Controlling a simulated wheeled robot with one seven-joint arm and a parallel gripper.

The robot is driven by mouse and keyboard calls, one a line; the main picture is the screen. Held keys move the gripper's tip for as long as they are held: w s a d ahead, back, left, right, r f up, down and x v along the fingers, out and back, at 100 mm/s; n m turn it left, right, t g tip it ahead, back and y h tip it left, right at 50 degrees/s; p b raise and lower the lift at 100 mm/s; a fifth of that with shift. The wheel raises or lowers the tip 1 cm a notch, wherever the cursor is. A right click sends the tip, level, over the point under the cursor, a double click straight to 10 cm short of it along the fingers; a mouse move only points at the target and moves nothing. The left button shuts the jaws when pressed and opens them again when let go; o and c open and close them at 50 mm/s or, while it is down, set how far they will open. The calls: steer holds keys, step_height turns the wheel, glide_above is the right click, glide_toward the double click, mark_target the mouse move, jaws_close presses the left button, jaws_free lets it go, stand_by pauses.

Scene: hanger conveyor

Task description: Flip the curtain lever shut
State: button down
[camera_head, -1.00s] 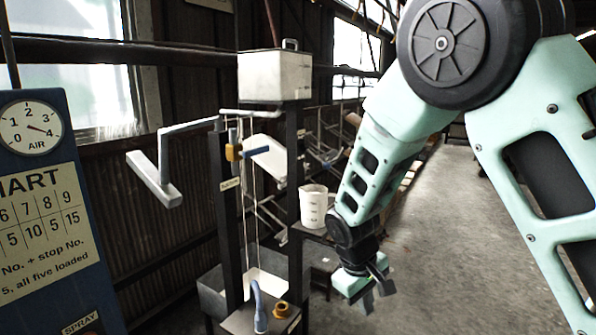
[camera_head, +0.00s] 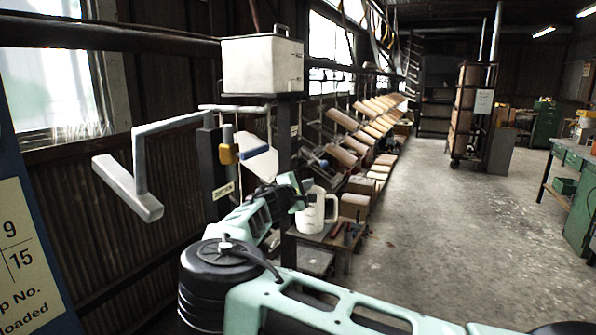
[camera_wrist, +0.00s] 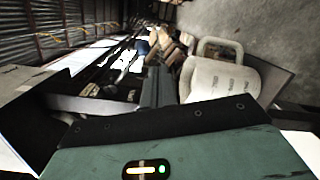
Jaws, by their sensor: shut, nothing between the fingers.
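A lever with a blue handle (camera_head: 253,153) sits on a yellow valve body (camera_head: 228,154) on a dark post. The handle points right and slightly up. A small plate (camera_head: 223,190) is fixed to the post below it; its lettering is too small to read. My gripper (camera_head: 301,190) is to the right of the lever and lower in the picture, apart from it, near a white jug (camera_head: 316,212). In the wrist view its dark fingers (camera_wrist: 156,86) are together and empty, with the jug (camera_wrist: 222,78) to their right.
A pale box (camera_head: 262,65) stands on top of the posts. A grey bent arm (camera_head: 140,165) sticks out at the left. The jug stands on a low shelf (camera_head: 330,238). Tan blocks (camera_head: 340,155) hang in a row behind. The floor (camera_head: 445,235) at right is open.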

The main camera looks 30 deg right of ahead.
mark_target(314, 156)
steer(key=shift+w+a+r+n+t, duration=0.3)
steer(key=shift+w+a, duration=0.2)
steer(key=shift+a, duration=0.1)
steer(key=shift+w+a+r+n+t, duration=0.2)
steer(key=shift+w+a+r, duration=0.05)
steer(key=shift+w+a, duration=0.3)
steer(key=p+x, duration=0.4)
steer(key=x, duration=0.6)
steer(key=shift+s, duration=0.15)
steer(key=shift+s+d+r+n, duration=0.1)
steer(key=shift+r+n, duration=0.1)
steer(key=shift+n, duration=0.2)
